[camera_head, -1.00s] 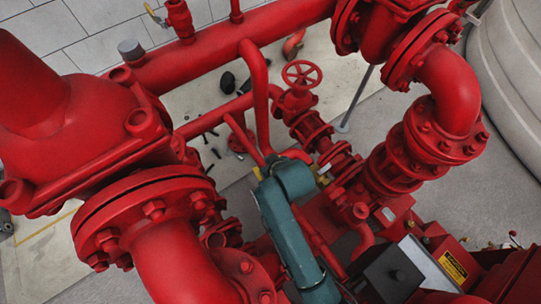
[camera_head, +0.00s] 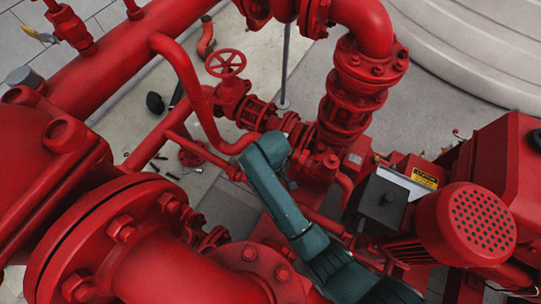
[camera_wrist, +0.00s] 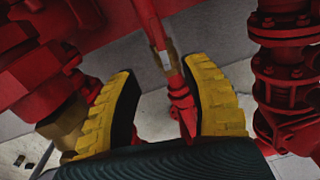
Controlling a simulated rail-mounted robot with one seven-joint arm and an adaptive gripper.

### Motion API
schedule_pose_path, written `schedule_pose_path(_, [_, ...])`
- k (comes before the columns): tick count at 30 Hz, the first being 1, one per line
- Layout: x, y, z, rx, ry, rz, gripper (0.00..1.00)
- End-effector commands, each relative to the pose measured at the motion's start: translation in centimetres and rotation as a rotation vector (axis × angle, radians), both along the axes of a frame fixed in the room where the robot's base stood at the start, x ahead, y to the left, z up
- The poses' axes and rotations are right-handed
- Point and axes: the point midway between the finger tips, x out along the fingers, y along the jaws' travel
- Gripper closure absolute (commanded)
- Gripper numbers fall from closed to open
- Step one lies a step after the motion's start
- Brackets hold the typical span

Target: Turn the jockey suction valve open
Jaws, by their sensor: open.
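My gripper (camera_wrist: 160,70) is open in the wrist view, its two ridged yellow fingers apart. A slim red pipe with a white label and a brass-coloured fitting (camera_wrist: 166,58) runs down between them to a red tapered part (camera_wrist: 182,105). I cannot tell whether either finger touches it. In the head view my teal arm reaches in among the red pipes and its gripper is hidden. A red valve with a spoked handwheel (camera_head: 225,63) stands upright just beyond the arm. Which part is the jockey suction valve, I cannot tell for certain.
Large flanged red pipes (camera_head: 120,235) crowd the left and front. A flanged vertical pipe (camera_head: 350,95), a black box (camera_head: 384,199) and a red motor with a perforated cover (camera_head: 477,225) stand to the right. Loose dark parts lie on the floor behind.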

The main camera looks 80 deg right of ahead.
Motion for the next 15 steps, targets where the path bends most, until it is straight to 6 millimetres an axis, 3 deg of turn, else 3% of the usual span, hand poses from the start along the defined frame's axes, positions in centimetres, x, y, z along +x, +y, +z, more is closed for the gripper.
schedule_pose_path(15, [0.0, 0.2, -11.9, 0.0, 0.001, 0.001, 0.53])
